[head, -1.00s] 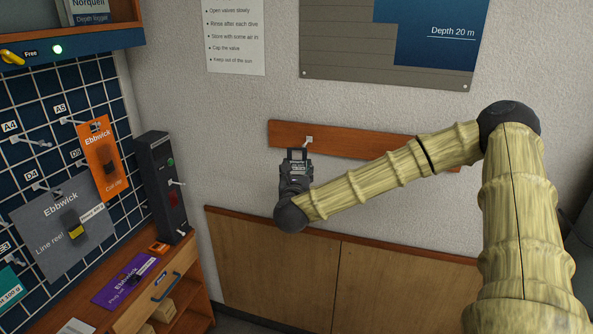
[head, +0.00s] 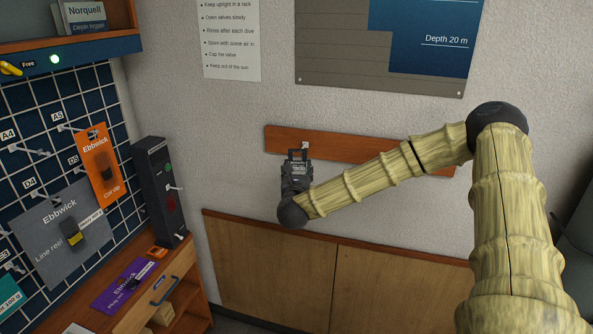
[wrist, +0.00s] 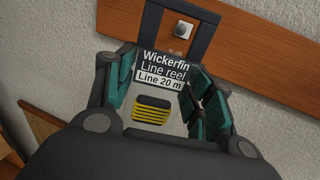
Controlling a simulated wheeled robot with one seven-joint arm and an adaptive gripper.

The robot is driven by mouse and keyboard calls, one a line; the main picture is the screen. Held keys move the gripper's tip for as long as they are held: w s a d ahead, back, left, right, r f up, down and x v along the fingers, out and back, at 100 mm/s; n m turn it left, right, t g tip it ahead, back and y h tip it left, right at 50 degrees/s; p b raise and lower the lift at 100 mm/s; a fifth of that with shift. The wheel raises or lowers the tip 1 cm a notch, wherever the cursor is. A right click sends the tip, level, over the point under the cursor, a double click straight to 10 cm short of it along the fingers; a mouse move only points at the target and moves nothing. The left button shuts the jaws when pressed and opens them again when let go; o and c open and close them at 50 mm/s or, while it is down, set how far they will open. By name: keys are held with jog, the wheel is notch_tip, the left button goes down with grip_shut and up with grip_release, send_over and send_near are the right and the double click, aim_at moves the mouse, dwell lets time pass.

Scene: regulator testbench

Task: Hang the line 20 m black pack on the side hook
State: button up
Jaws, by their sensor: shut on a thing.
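My gripper (head: 296,176) is shut on the line 20 m black pack (head: 298,155), in front of the wall rail. In the wrist view the pack's label (wrist: 163,72) reads "Wickerfin Line reel Line 20 m", with a yellow and black reel below it. The teal finger pads of my gripper (wrist: 167,98) are on both sides of the pack. The pack's dark top frame has an opening, and a pale hook (wrist: 182,30) on the rail shows within it. In the head view this hook (head: 305,145) is at the pack's top edge. I cannot tell whether it passes through the opening.
The wooden rail (head: 350,148) runs along the wall above a wooden cabinet (head: 270,260). At left, a grid board carries an orange pack (head: 101,165) and a grey line reel pack (head: 50,240). A dark upright box (head: 158,185) with its own peg stands beside it.

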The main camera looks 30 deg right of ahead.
jog(key=shift+w+d+p, duration=1.05)
jog(key=shift+w+d, duration=0.2)
jog(key=shift+d, duration=0.25)
jog(key=shift+f+b, duration=0.35)
jog(key=shift+b, duration=0.05)
jog(key=shift+w+d+b, duration=0.2)
jog(key=shift+b, duration=0.15)
jog(key=shift+w+d+f+b, duration=0.15)
jog(key=shift+w+d+b, duration=0.1)
jog(key=shift+b, duration=0.8)
jog(key=o, duration=1.1)
jog(key=shift+o, duration=0.2)
jog(key=shift+s, duration=0.15)
